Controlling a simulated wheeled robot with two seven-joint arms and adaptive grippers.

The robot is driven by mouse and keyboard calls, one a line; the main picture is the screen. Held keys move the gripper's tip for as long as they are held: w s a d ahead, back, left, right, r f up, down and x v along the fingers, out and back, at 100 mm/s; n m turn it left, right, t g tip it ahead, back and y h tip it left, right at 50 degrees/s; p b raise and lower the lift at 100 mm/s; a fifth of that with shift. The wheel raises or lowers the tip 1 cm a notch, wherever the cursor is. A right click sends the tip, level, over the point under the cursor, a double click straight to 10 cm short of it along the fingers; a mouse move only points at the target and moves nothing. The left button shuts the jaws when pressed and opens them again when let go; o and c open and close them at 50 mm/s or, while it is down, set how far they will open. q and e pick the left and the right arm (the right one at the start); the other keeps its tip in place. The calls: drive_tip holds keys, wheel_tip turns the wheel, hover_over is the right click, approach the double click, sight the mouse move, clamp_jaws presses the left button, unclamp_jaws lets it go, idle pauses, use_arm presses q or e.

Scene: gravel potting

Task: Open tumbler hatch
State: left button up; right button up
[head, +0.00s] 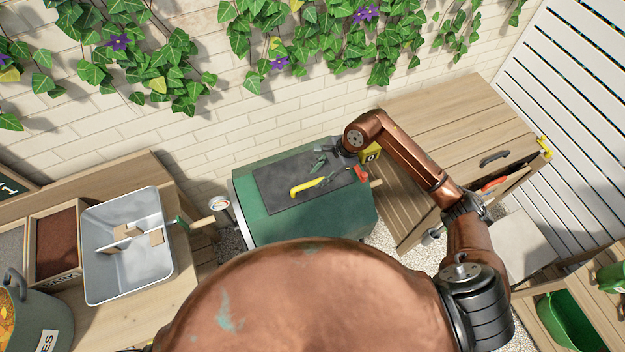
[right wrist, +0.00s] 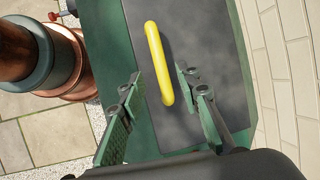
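The green tumbler (head: 310,226) stands by the brick wall. Its dark grey hatch (head: 275,180) lies flat in the top and looks shut. A yellow bar handle (head: 307,187) is fixed on the hatch; it also shows in the right wrist view (right wrist: 155,50). My right gripper (head: 325,168) is over the hatch, beside the handle. In the right wrist view its two green-padded fingers (right wrist: 160,76) are spread, with the near end of the handle between them in the picture. Whether they touch it, I cannot tell. My left gripper is not in view.
A wooden cabinet (head: 460,120) stands close right of the tumbler. A wooden bench at left holds a grey tub (head: 125,285) with cardboard pieces and a bin of brown material (head: 57,245). A dial gauge (head: 220,203) is left of the tumbler. A green bin (head: 567,322) is at lower right.

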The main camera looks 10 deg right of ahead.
sight(310, 183)
drive_tip(key=shift+p+x, duration=0.4)
drive_tip(key=shift+x, duration=1.95)
clamp_jaws()
